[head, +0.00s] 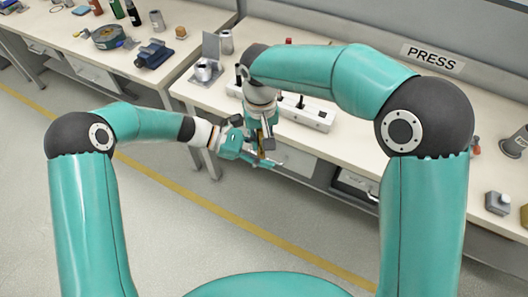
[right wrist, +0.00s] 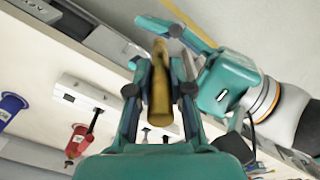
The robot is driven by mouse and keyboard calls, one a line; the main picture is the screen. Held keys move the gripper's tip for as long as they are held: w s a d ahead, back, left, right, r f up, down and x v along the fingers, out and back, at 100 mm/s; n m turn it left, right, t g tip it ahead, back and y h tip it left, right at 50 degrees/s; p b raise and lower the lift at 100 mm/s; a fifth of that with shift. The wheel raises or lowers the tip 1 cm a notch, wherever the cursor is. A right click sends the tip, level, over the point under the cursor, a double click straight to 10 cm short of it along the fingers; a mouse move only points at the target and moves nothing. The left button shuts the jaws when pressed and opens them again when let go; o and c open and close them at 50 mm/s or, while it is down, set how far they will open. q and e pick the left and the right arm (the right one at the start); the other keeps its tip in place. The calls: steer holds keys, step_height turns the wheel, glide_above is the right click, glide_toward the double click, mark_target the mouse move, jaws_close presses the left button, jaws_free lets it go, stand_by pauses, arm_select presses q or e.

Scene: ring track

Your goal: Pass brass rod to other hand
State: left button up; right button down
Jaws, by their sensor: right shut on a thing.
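The brass rod (right wrist: 161,95) is held upright in the picture between the fingers of my right gripper (right wrist: 160,88) in the right wrist view. In the head view my right gripper (head: 261,137) points down in front of the bench edge, and only a small brass-coloured part of the rod (head: 262,153) shows. My left gripper (head: 260,156) reaches in from the left, very close to the right one. In the right wrist view, the left gripper's fingers (right wrist: 177,22) look spread apart near the rod's far end. I cannot tell whether they touch the rod.
A long workbench (head: 345,147) runs behind the grippers, with a white block (head: 305,113) carrying dark upright pins. A metal holder (head: 205,70) stands left of it. Another bench (head: 120,62) with bottles and tools is at upper left. The floor in front is clear.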

arm_select(q)
jaws_close()
arm_select(e)
steer(key=c, duration=1)
jaws_free()
